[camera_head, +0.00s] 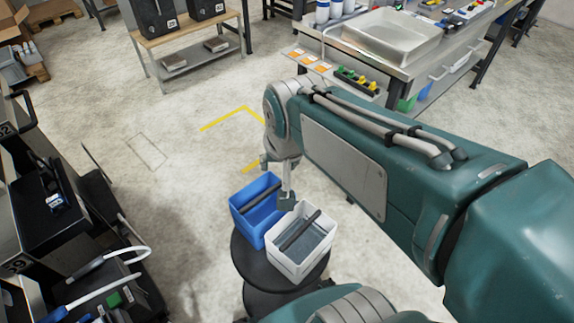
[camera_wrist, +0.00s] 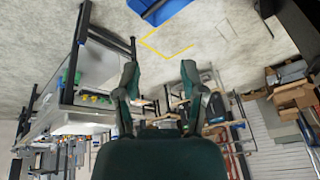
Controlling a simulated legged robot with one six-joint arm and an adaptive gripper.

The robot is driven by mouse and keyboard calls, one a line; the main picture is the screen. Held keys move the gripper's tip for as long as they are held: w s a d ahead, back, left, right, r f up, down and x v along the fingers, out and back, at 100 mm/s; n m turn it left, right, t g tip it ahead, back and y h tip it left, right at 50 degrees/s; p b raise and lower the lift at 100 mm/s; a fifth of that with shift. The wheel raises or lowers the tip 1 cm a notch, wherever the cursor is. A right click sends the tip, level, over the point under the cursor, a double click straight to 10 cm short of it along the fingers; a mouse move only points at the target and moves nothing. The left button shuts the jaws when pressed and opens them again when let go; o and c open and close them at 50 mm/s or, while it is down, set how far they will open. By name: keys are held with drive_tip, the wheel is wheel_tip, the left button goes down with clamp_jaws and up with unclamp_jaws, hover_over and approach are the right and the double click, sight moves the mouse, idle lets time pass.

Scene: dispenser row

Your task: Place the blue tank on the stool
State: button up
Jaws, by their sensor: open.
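The blue tank (camera_head: 240,221) is an open box with a dark bar across its top. It appears to stand on the back left of the round dark stool (camera_head: 243,262), beside a white tank (camera_head: 289,262) with a similar bar. How fully its base rests on the stool is hidden. My gripper (camera_head: 287,200) is beside the blue tank's right side and behind the white tank, partly hidden by my arm. In the wrist view, my gripper's fingers (camera_wrist: 160,72) are apart with nothing between them. Part of the blue tank (camera_wrist: 160,11) shows beyond them at the top edge.
A dark rack (camera_head: 45,200) with hoses stands at the left. A wooden-topped bench (camera_head: 190,36) with black containers is at the back. A worktable (camera_head: 405,68) with a metal sink is at the back right. The floor between has yellow marks and is clear.

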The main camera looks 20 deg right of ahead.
drive_tip(key=s+r+n+t, duration=0.1)
drive_tip(key=s+r+n, duration=0.1)
drive_tip(key=s+n, duration=0.2)
drive_tip(key=shift+s+r+t, duration=0.15)
drive_tip(key=shift+s+t, duration=0.15)
drive_tip(key=shift+s, duration=1.05)
